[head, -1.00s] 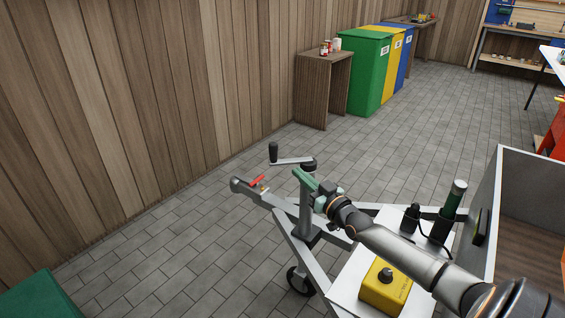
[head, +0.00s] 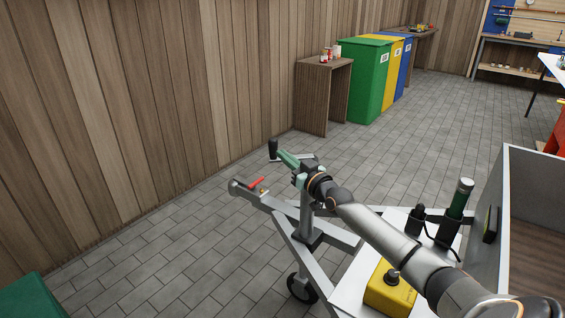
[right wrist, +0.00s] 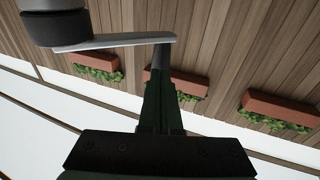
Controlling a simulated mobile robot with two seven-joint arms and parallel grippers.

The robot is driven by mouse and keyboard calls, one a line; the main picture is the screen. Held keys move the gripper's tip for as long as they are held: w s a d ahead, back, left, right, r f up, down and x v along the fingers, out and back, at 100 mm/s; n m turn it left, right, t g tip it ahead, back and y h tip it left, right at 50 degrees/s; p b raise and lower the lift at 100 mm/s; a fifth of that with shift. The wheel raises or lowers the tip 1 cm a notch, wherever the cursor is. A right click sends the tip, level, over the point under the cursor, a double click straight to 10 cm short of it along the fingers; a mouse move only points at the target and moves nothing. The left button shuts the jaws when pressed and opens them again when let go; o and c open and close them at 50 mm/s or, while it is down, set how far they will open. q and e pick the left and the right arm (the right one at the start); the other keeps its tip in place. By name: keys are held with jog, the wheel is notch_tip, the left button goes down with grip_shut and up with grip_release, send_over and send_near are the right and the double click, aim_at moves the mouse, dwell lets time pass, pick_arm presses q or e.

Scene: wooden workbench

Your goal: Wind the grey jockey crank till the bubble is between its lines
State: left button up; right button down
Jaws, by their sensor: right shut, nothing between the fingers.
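The grey jockey crank (head: 309,157) stands on top of the jockey post (head: 306,215) at the trailer's front. Its black upright handle (head: 272,149) is at the left end of the crank arm. My right gripper (head: 281,155) is shut, its green fingertips right by the handle; I cannot tell whether they touch it. In the right wrist view the crank arm (right wrist: 115,41) runs from the dark hub (right wrist: 55,28) to the handle (right wrist: 160,57), in line with my fingers (right wrist: 161,105). My arm partly hides the crank hub in the head view. I cannot make out a bubble. My left gripper is out of view.
The trailer coupling (head: 240,186) with a red lever (head: 256,183) lies left of the post.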

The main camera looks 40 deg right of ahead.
jog(key=shift+w+r+b, duration=0.1)
jog(key=shift+w+b, duration=0.25)
jog(key=shift+w, duration=0.3)
